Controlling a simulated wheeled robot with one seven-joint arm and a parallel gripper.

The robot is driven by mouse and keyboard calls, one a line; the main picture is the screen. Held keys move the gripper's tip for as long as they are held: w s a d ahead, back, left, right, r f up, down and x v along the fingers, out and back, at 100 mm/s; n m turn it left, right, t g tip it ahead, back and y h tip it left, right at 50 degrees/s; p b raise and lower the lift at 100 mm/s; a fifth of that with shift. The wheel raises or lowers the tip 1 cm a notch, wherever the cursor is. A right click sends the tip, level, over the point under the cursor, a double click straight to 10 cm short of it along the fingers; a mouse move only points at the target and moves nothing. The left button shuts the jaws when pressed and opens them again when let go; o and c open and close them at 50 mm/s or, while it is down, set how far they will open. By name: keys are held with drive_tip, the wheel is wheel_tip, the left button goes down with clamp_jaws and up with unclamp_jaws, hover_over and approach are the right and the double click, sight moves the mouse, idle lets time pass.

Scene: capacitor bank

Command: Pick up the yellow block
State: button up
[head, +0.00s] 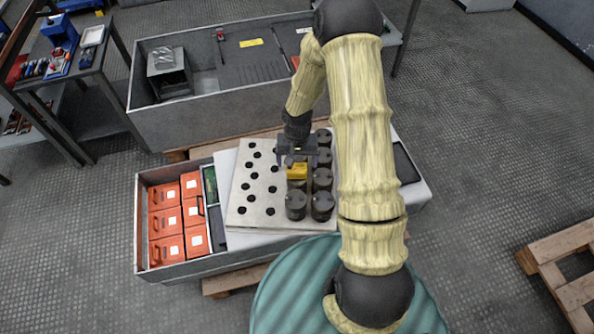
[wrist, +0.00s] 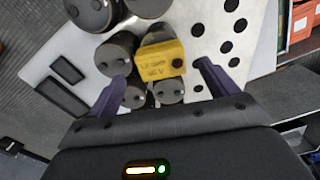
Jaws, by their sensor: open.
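The yellow block (head: 297,171) rests among dark round capacitors on the pale plate, seemingly on top of one of them. In the wrist view the yellow block (wrist: 160,60) shows dark lettering and a dark round spot, and it lies between and beyond my two fingertips. My gripper (head: 297,158) is just behind the block in the head view, pointing down. In the wrist view my gripper (wrist: 160,72) has its purple fingers spread, one on each side of the block, with gaps visible. Nothing is held. What lies directly under the block is partly hidden.
Dark capacitors (head: 322,205) crowd close around the block. The perforated plate (head: 240,205) has free holes to the left. Orange boxes (head: 165,222) fill a bin at the left. A large grey crate (head: 215,125) stands behind. A pallet (head: 565,270) lies at the right.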

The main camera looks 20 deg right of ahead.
sight(297, 167)
wheel_tip(297, 167, down, 5)
drive_tip(key=shift+r+b, duration=0.2)
drive_tip(key=shift+b, duration=0.15)
drive_tip(key=c, duration=1.2)
drive_tip(key=shift+c, duration=0.2)
drive_tip(key=shift+r, duration=0.15)
wheel_tip(297, 167, up, 10)
drive_tip(key=shift+f+p, duration=0.1)
drive_tip(key=shift+p, duration=0.85)
